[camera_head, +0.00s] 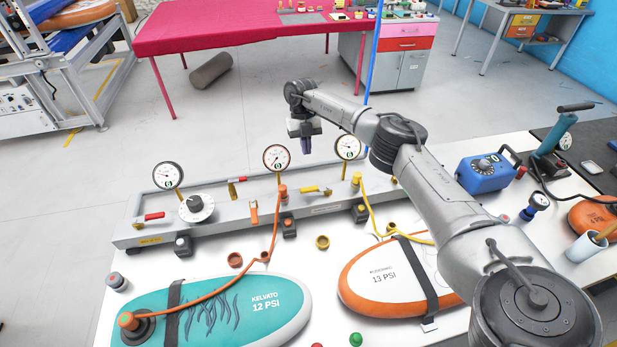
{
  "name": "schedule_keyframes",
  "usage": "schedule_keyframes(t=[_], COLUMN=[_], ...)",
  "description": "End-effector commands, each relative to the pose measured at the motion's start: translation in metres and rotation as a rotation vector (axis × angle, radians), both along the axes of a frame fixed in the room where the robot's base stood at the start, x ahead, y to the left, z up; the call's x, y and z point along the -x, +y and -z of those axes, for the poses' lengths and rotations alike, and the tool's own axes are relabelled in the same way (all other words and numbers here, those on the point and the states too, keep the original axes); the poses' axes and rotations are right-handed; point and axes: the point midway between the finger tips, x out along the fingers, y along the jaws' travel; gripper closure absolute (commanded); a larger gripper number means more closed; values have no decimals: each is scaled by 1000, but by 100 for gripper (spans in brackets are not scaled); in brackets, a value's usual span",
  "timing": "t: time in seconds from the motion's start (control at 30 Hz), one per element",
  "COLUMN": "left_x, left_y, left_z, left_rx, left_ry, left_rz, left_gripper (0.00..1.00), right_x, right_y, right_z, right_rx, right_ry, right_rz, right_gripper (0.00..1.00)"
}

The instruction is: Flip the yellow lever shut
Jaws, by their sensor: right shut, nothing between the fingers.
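A yellow lever (314,190) sits on the grey gauge panel (215,222), between the middle gauge and the right gauge. It appears to lie roughly along the panel. My right gripper (307,146) points down above and behind the panel, between those two gauges. Its fingers are shut and empty, apart from the lever. A smaller yellowish lever (233,187) stands on the panel left of the middle gauge. My left gripper is not in view.
Three round gauges rise from the panel: left (168,176), middle (276,158), right (348,147). An orange hose (274,234) and a yellow hose (372,215) run to the front. A teal board (238,308) and a white-orange board (371,275) lie before it. A blue pump box (487,172) stands right.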

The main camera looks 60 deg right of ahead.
Motion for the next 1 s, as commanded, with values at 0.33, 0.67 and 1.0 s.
schedule_keyframes(t=[0.33, 0.67, 1.0], left_x=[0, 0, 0], left_y=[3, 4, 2], left_z=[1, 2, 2], left_rx=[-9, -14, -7], left_ry=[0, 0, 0], left_rz=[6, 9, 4], left_gripper=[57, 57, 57], right_x=[9, 21, 25], right_y=[9, 23, 27], right_z=[33, 77, 93], right_rx=[-1, -2, -1], right_ry=[2, 1, -1], right_rz=[-3, -2, -1], right_gripper=[100, 100, 100])
